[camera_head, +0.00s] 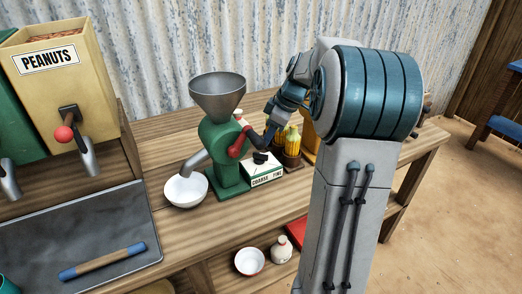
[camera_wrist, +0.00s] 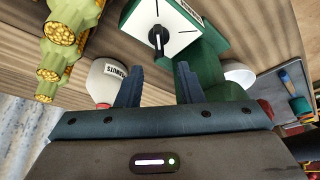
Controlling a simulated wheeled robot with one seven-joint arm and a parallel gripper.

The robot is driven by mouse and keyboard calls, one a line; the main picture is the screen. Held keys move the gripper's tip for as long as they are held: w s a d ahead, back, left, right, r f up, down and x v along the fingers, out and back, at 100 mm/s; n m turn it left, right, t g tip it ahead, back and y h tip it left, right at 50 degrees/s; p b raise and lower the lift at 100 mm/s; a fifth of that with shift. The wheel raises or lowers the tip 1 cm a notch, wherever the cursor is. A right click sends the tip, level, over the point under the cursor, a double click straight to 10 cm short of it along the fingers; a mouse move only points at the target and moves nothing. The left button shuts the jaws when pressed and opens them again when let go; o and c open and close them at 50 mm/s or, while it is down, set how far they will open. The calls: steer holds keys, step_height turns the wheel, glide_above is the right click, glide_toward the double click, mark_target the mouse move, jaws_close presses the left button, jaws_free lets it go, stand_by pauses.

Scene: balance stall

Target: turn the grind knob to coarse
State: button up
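The green grinder (camera_head: 222,150) with a grey hopper stands on the wooden counter. At its base is a white-topped box labelled COARSE and FINE (camera_head: 264,175). The black grind knob (camera_head: 260,158) sits on that top. In the wrist view the knob (camera_wrist: 157,38) shows a pale pointer mark, and black tick lines mark the white plate (camera_wrist: 178,32); which setting it points to is unclear. My gripper (camera_wrist: 160,82) is open, its two fingers apart with nothing between them. The knob lies beyond the fingertips, apart from them. In the head view my gripper is near the red crank handle (camera_head: 239,143).
A white bowl (camera_head: 186,188) sits under the grinder spout. Corn cobs (camera_head: 292,140) stand behind the knob box; they also show in the wrist view (camera_wrist: 65,35). A labelled white bottle (camera_wrist: 108,80) is close to one finger. A peanut dispenser (camera_head: 62,80) stands at left.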

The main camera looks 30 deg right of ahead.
mark_target(259, 153)
steer(key=x, duration=0.7)
steer(key=shift+f, duration=0.25)
jaws_close()
